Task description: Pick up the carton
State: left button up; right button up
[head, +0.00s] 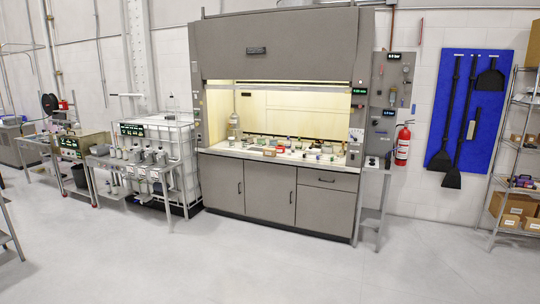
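Several brown cardboard cartons stand on the wire shelf rack at the right edge of the head view. A larger open-looking carton (514,204) is on a low shelf, with a smaller carton (509,222) in front of it. Another carton (533,48) is at the top, cut off by the picture edge. Small boxes, one of them red (269,152), sit in the fume hood. I cannot tell which of these is the task's carton. Neither of my grippers is in view.
The grey fume hood (275,190) stands against the back wall. Metal benches (130,165) with equipment are at the left. A fire extinguisher (403,146) and a blue tool board (470,110) hang on the wall. The pale floor (280,265) in front is clear.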

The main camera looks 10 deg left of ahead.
aim_at(268, 152)
jog(key=i, duration=4.85)
jog(key=j+u, duration=0.05)
jog(key=j, duration=0.2)
